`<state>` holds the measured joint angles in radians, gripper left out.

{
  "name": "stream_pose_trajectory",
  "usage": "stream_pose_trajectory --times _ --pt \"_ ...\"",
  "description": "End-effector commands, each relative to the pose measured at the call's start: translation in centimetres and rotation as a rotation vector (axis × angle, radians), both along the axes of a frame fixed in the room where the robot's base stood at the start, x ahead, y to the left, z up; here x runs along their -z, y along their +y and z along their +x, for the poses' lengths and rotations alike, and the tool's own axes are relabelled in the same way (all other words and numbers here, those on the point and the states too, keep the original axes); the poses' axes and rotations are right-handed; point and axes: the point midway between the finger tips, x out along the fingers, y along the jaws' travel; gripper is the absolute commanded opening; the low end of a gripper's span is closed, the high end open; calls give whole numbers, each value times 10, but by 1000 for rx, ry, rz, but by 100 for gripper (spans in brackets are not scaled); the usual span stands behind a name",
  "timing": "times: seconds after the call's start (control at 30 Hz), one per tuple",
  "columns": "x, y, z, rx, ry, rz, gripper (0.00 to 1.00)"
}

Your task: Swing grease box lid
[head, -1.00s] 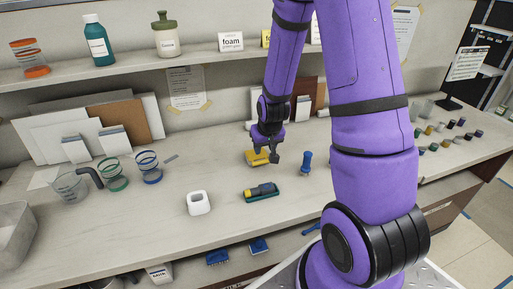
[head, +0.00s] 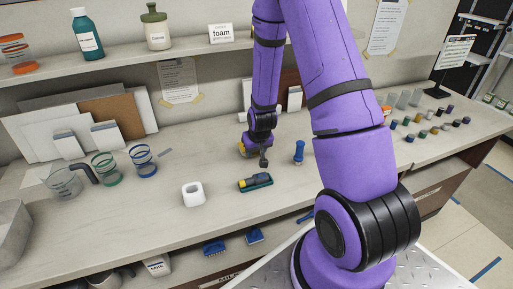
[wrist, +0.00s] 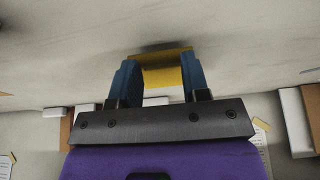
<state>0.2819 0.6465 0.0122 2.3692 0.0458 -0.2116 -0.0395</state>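The grease box appears to be the yellow box (head: 241,149) on the counter, below the shelf. In the head view my gripper (head: 263,160) hides most of it, and only a yellow part shows at the gripper's left. In the wrist view the yellow surface (wrist: 163,77) lies between and just past the two blue fingers of my gripper (wrist: 162,75). The fingers are spread wide apart and overlap its side edges. I cannot tell whether they touch it. The lid's seam and hinge cannot be made out.
A blue-handled tool (head: 299,152) stands right of my gripper. A green tray with a yellow and dark tool (head: 256,183) and a white open container (head: 193,194) are nearer the front. Boards (head: 112,121) lean on the wall at left. Bare counter lies between.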

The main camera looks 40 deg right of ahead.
Motion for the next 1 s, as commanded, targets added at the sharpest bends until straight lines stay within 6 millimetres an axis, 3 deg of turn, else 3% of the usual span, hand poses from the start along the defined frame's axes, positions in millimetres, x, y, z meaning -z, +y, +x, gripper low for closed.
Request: stream_pose_trajectory --times 0.03,0.17,0.47,0.5,0.53,0.57,1.0 --pt "8 0 -2 0 14 4 27" --pt "8 0 -1 0 13 4 27" --pt "-9 -1 3 -1 7 2 27" --pt "-12 -1 3 -1 6 1 26" --pt "-14 -1 4 -1 5 1 17" --pt "-16 -1 4 -1 5 1 0" --pt "-20 0 1 0 11 3 0"
